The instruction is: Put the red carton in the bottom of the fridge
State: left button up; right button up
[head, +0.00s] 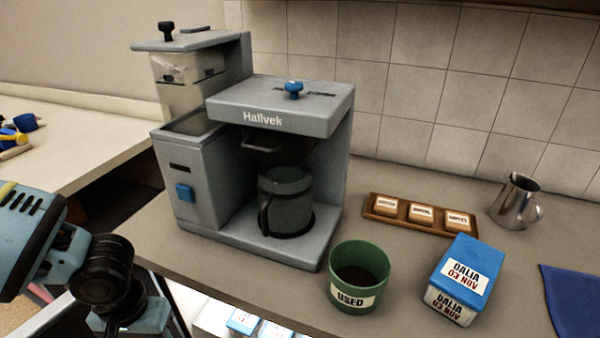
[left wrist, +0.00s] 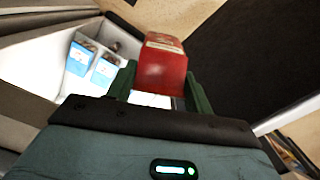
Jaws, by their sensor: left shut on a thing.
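The red carton (left wrist: 165,65) is between the two green fingers of my left gripper (left wrist: 161,82) in the left wrist view. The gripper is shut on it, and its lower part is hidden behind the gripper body. The lit white fridge interior (left wrist: 45,68) is to the left of the carton in that view, with blue-and-white cartons (left wrist: 80,55) standing in it. A strip of the fridge with these cartons (head: 243,322) also shows below the counter edge in the head view. The carton is not visible in the head view. My right gripper is not in view.
On the counter (head: 440,295) stand a coffee machine (head: 185,185), a green cup (head: 343,258) marked USED, a blue-and-white box (head: 461,277), a wooden tray (head: 382,213) and a metal jug (head: 512,203). A dark surface (left wrist: 250,50) lies right of the carton in the wrist view.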

pick_arm(q)
jog(key=s+a+r+n, duration=0.1)
jog(key=s+a+n, duration=0.1)
jog(key=a, duration=0.7)
jog(key=s+a+r+n, duration=0.1)
jog(key=s+a+n, duration=0.2)
jog(key=a, duration=0.6)
jog(key=shift+s+a+h, duration=0.15)
jog(key=shift+s+h, duration=0.15)
jog(key=shift+s, duration=0.1)
jog(key=shift+s+f, duration=0.15)
jog(key=shift+s, duration=0.05)
jog(key=shift+s+f+g, duration=0.3)
jog(key=shift+s+f, duration=0.05)
jog(key=shift+f, duration=0.05)
jog(key=shift+s+d+f, duration=0.25)
jog(key=shift+d+f, duration=0.05)
jog(key=shift+f, duration=0.1)
